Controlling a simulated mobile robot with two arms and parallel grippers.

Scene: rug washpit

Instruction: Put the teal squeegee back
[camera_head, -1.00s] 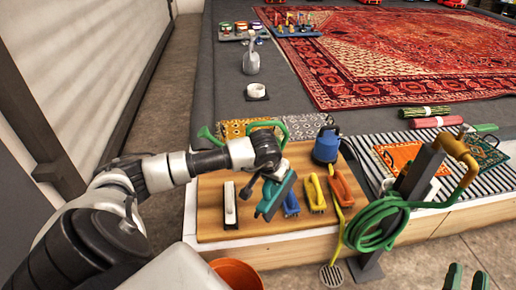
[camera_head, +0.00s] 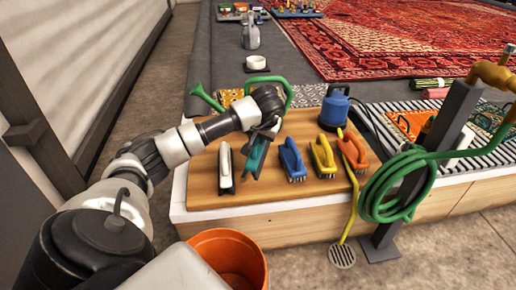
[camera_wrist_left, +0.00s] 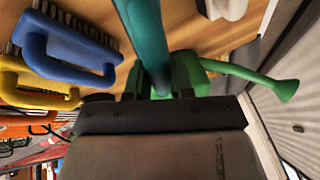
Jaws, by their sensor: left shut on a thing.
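The teal squeegee (camera_head: 256,156) hangs tilted from my left gripper (camera_head: 264,131), which is shut on it. It is over the wooden board (camera_head: 210,200), in the space between a white-handled tool (camera_head: 226,168) and the blue brush (camera_head: 292,160). I cannot tell whether its lower end touches the board. In the left wrist view, the teal handle (camera_wrist_left: 146,40) runs up from the jaws, with the blue brush (camera_wrist_left: 65,45) at left. My right gripper is not in view.
A yellow brush (camera_head: 322,156) and an orange brush (camera_head: 352,151) stand farther right. Behind are a green watering can (camera_head: 205,97) and a blue pump-like object (camera_head: 334,108). A green hose (camera_head: 385,190) hangs on a post at right. An orange bucket (camera_head: 230,256) stands in front.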

